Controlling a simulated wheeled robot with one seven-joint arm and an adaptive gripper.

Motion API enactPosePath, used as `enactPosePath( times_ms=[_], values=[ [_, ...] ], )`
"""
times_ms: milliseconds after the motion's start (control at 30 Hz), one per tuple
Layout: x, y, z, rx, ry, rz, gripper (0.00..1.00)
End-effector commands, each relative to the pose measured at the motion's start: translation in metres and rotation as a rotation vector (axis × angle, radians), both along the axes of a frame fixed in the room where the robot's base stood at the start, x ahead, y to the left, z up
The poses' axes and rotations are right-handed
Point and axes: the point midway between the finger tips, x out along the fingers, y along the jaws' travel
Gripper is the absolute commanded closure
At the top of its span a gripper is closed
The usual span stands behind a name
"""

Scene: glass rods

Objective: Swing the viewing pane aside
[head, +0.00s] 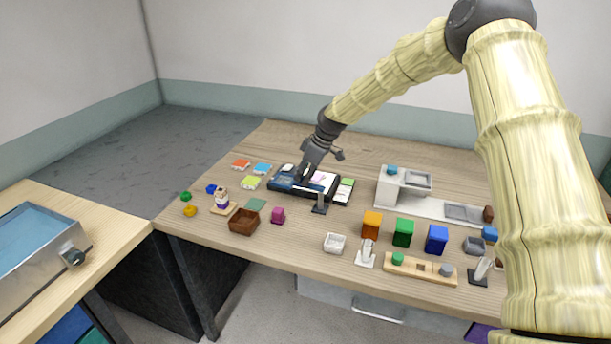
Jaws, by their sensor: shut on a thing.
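A low dark case (328,194) lies near the middle of the wooden table, with pale and pinkish patches inside. What looks like the viewing pane (284,183), dark bluish, is over its left part. My gripper (304,176) points down at the case, its fingers at the pane's right side. It looks shut on the pane, but the contact is small and partly hidden by the fingers. How far the pane is turned cannot be told.
A small dark stand (320,204) is just in front of the case, and a green and white card (344,191) is to its right. Coloured tiles (250,183) lie left. A brown box (243,221), coloured blocks (403,232) and a grey-white fixture (390,191) stand around.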

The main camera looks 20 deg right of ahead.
Motion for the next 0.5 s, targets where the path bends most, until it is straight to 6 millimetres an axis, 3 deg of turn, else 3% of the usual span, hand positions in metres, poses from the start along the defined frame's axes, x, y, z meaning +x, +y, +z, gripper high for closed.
enactPosePath(
  times_ms=[433, 467, 500],
  values=[
    [-0.0012, -0.0007, -0.0018, -0.002, 0.003, 0.01, 1.0],
    [-0.0012, -0.0008, -0.0019, -0.002, 0.003, 0.01, 0.79],
    [-0.0012, -0.0008, -0.002, -0.002, 0.003, 0.01, 0.72]
  ],
)
